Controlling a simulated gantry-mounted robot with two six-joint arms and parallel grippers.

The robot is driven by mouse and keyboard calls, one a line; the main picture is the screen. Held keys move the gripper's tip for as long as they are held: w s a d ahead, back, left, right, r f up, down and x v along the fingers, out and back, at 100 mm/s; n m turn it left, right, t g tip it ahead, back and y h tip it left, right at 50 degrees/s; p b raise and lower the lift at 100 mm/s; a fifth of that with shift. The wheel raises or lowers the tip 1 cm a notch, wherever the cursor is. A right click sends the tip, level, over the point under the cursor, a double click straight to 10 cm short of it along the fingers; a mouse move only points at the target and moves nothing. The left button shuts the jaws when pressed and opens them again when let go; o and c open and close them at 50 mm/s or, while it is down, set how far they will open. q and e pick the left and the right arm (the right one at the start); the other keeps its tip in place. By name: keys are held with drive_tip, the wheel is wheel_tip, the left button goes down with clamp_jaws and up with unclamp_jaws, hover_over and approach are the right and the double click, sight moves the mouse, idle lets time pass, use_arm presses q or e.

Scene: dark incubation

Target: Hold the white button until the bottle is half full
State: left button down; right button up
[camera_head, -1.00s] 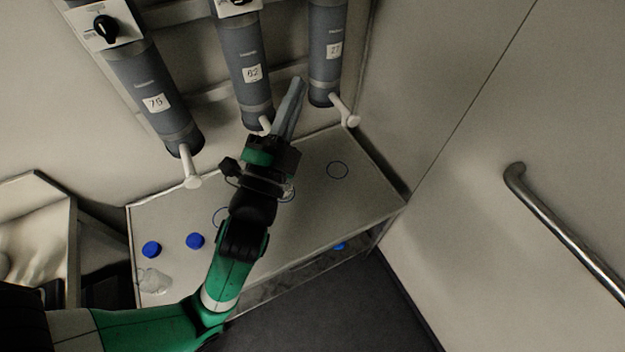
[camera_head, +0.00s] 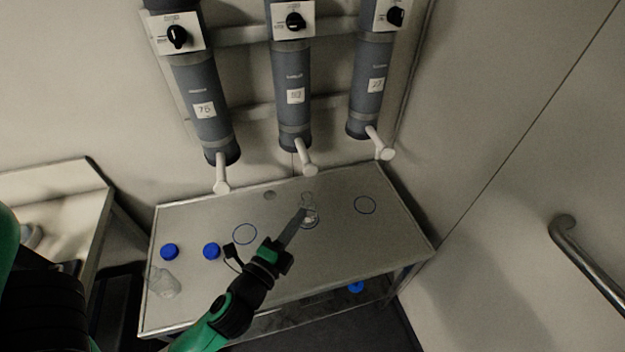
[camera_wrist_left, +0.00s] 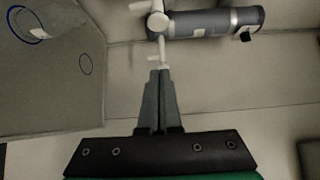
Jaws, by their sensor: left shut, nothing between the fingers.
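A clear bottle (camera_head: 308,208) stands in the middle blue ring on the bench; its fill level is too faint to tell. It also shows at the upper left of the left wrist view (camera_wrist_left: 28,22). Above it hangs the middle grey cylinder (camera_head: 294,98) with a white spout ending in a round white piece (camera_head: 308,170), perhaps the button. My left gripper (camera_head: 303,213) is shut and empty, its tips overlapping the bottle in the head view. In the left wrist view its shut fingers (camera_wrist_left: 158,74) point toward a white spout part (camera_wrist_left: 157,22); contact cannot be told. My right gripper is out of view.
Grey cylinders with white spouts hang left (camera_head: 204,110) and right (camera_head: 370,85). Two blue caps (camera_head: 169,251) and a clear bottle (camera_head: 163,283) lie at the bench's left. Empty blue rings (camera_head: 245,234) flank the middle one. A metal handle (camera_head: 590,265) is at right.

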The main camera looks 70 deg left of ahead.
sight(310, 170)
use_arm(q)
drive_tip(key=s+a+p+x, duration=0.1)
drive_tip(key=p+x, duration=0.4)
drive_tip(key=x, duration=0.7)
drive_tip(key=shift+s+a, duration=0.35)
drive_tip(key=shift+a, duration=0.3)
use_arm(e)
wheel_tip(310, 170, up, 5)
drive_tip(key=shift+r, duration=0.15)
